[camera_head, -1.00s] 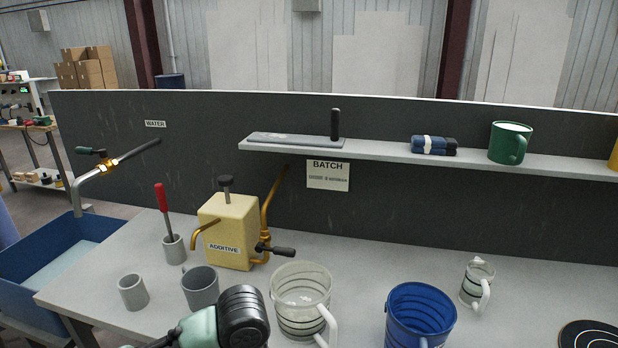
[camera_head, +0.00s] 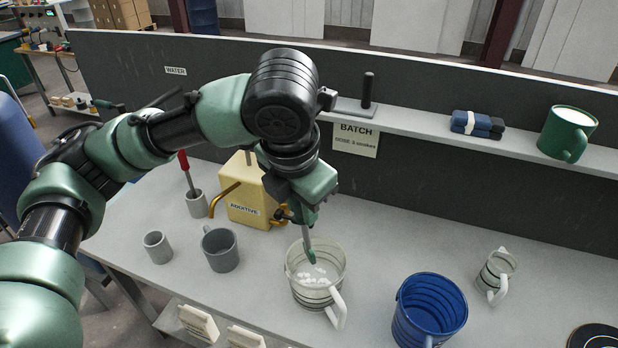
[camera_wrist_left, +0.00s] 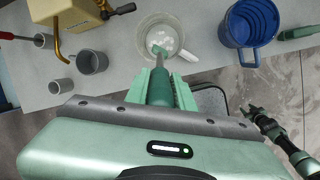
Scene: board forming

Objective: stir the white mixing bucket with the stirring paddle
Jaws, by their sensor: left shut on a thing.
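The white mixing bucket (camera_head: 316,297) stands upright on the bench with small white lumps inside; it also shows in the left wrist view (camera_wrist_left: 172,24). My left gripper (camera_head: 312,212) is above it, fingers pointing down. In the left wrist view the gripper (camera_wrist_left: 160,88) is shut on the handle of the stirring paddle (camera_wrist_left: 159,64). The paddle's green lower end (camera_head: 310,252) reaches down inside the bucket's rim. I cannot tell whether it touches the bottom. A dark green and black arm, apparently my right one, shows at the lower right there; its jaw state is unclear.
A blue bucket (camera_head: 430,312) and a small pale mug (camera_head: 495,275) stand to the right. The yellow additive dispenser (camera_head: 252,197), grey cups (camera_head: 220,249) and a red-handled tool (camera_head: 186,170) stand to the left. A shelf (camera_head: 425,133) runs behind.

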